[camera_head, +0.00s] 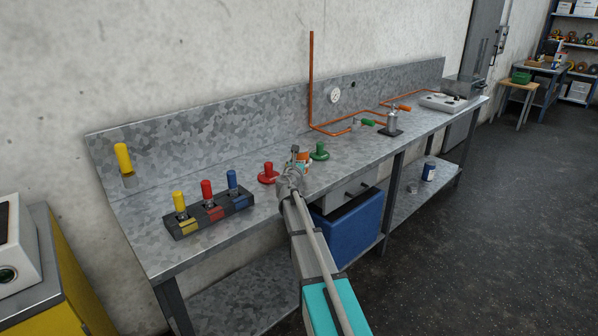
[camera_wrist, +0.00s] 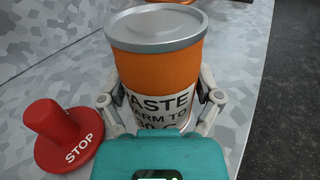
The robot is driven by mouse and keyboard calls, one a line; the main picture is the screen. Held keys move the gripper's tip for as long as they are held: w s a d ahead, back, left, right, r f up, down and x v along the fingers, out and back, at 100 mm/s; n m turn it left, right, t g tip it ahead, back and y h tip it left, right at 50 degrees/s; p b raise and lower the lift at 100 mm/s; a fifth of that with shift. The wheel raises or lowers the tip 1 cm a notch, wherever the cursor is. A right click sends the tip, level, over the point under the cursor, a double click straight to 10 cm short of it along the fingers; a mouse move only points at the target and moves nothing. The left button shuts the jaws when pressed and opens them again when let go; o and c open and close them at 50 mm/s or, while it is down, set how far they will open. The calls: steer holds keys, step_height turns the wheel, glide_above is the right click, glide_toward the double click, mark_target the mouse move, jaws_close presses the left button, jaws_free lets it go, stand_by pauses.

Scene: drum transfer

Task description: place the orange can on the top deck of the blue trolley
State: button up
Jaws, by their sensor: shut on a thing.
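The orange can (camera_wrist: 158,70) has a silver lid and a white label with "PASTE" on it. In the wrist view it stands upright between the two fingers of my gripper (camera_wrist: 160,110), which is shut on it. In the head view the can (camera_head: 304,158) is small, over the metal bench beside the red stop button, partly hidden by my gripper (camera_head: 296,168). I cannot tell whether its base touches the bench top. No blue trolley can be made out; a blue box-like body (camera_head: 352,228) shows under the bench.
The metal bench (camera_head: 150,237) runs along the wall. A red stop button (camera_head: 268,173) is left of the can, a green knob (camera_head: 320,151) right. A block with colored handles (camera_head: 210,212) stands at left. Copper piping (camera_head: 311,80) rises behind. Open floor (camera_head: 480,220) lies at right.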

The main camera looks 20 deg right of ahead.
steer(key=shift+f+b, duration=1.4)
steer(key=shift+f, duration=0.25)
steer(key=shift+f, duration=0.1)
steer(key=o, duration=1.1)
steer(key=shift+r, duration=0.2)
steer(key=v, duration=1.2)
